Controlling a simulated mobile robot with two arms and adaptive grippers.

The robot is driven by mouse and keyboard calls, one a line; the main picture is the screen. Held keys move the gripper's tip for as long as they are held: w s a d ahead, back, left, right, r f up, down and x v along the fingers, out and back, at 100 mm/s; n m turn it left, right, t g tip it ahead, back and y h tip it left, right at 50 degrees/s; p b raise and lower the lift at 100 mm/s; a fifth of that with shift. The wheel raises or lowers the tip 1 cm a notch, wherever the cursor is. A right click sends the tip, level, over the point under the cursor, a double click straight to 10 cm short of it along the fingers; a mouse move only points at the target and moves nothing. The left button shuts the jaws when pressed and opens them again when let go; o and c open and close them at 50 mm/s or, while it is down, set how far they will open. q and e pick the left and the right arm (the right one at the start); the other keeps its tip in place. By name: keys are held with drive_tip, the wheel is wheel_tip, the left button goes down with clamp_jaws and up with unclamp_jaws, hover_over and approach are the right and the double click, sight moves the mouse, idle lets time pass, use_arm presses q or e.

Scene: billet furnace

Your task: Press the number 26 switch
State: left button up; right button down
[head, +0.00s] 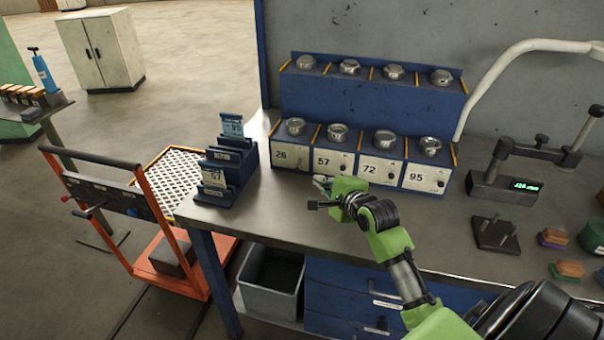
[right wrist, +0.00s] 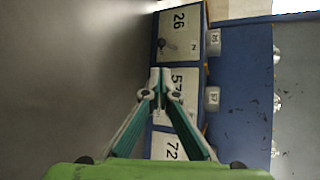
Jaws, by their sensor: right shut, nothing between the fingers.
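The number 26 panel (head: 283,164) is the leftmost pale front in the lower row of the blue stepped rack. In the right wrist view the 26 panel (right wrist: 187,48) is at the top, turned sideways, with a small dark switch (right wrist: 166,45) on its face. My right gripper (head: 322,190) is shut and empty in front of the rack, below the 57 panel (head: 326,164). In the right wrist view its closed fingertips (right wrist: 158,90) overlap the 57 panel, apart from the 26 switch in the picture. My left gripper is out of view.
Panels 72 (head: 379,170) and 95 (head: 425,178) continue to the right. Round metal knobs top both tiers. A blue card holder (head: 228,180) stands left of the rack. A scale-like device (head: 505,188) with a green display is at right. Bare tabletop lies in front.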

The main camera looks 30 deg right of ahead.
sight(299, 165)
drive_tip(key=shift+w+f, duration=0.15)
drive_tip(key=shift+w, duration=0.35)
drive_tip(key=x, duration=0.3)
drive_tip(key=shift+w+d+f, duration=0.1)
drive_tip(key=shift+w+d, duration=0.05)
drive_tip(key=shift+w, duration=0.2)
drive_tip(key=x, duration=0.3)
drive_tip(key=shift+w+f+p, duration=0.1)
drive_tip(key=shift+w+p, duration=0.1)
drive_tip(key=shift+p, duration=0.1)
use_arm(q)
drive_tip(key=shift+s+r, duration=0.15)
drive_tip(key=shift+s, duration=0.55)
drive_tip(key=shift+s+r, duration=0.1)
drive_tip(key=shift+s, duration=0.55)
use_arm(e)
drive_tip(key=shift+x, duration=0.8)
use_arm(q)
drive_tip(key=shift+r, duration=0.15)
